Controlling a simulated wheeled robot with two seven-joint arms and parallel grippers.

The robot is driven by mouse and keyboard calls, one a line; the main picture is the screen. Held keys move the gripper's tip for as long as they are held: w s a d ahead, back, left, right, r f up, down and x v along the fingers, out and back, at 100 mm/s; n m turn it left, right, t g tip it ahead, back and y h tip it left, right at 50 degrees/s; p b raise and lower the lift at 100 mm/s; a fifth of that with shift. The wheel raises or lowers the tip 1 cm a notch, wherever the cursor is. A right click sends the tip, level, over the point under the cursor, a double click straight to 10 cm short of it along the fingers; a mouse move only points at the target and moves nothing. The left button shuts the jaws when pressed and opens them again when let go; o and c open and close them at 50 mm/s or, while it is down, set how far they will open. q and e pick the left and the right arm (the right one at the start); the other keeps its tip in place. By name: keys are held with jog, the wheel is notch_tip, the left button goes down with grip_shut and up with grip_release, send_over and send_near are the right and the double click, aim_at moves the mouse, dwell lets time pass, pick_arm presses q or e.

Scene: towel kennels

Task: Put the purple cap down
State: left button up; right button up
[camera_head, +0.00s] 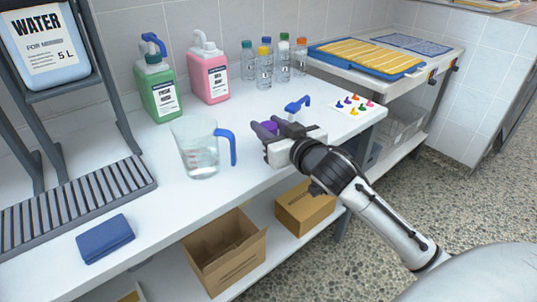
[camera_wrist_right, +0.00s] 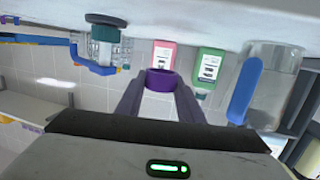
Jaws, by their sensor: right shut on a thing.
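The purple cap (camera_head: 268,127) is between the fingers of my right gripper (camera_head: 275,131) in the head view, partly hidden by them. The right wrist view shows the purple cap (camera_wrist_right: 160,82) as a ring pinched at the tips of the two grey fingers. My right gripper is shut on it over the white counter (camera_head: 250,182), near the front edge. I cannot tell the exact gap between cap and counter. My left gripper is not in view.
A measuring jug (camera_head: 198,160) with a blue handle stands left of the gripper. A blue pump top (camera_head: 297,104) lies just behind. Green (camera_head: 158,88) and pink (camera_head: 209,72) jugs, several capped bottles (camera_head: 265,68) and a colored-marks card (camera_head: 353,105) stand around. A blue cloth (camera_head: 104,238) lies front left.

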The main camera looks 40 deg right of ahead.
jog(key=shift+f+b, duration=0.8)
jog(key=shift+f, duration=2.3)
jog(key=shift+f, duration=0.1)
jog(key=o, duration=1)
jog(key=p+v, duration=0.1)
jog(key=v, duration=1.1)
jog(key=s+a+f+n+g+y, duration=0.1)
jog(key=s+a+f+g, duration=0.1)
jog(key=s+a+f, duration=0.3)
jog(key=s+a+f+n+g+y, duration=0.1)
jog(key=s+a+f, duration=0.4)
jog(key=f, duration=0.8)
jog(key=s+a+f+n+g+y, duration=0.1)
jog(key=s+a+f+g+y, duration=0.2)
jog(key=a+f, duration=0.6)
jog(key=shift+s+f+n+g, duration=0.2)
jog(key=shift+s+g, duration=0.15)
jog(key=shift+s, duration=0.3)
jog(key=shift+s+f+n+g, duration=0.2)
jog(key=shift+s+g, duration=0.15)
jog(key=shift+s, duration=0.35)
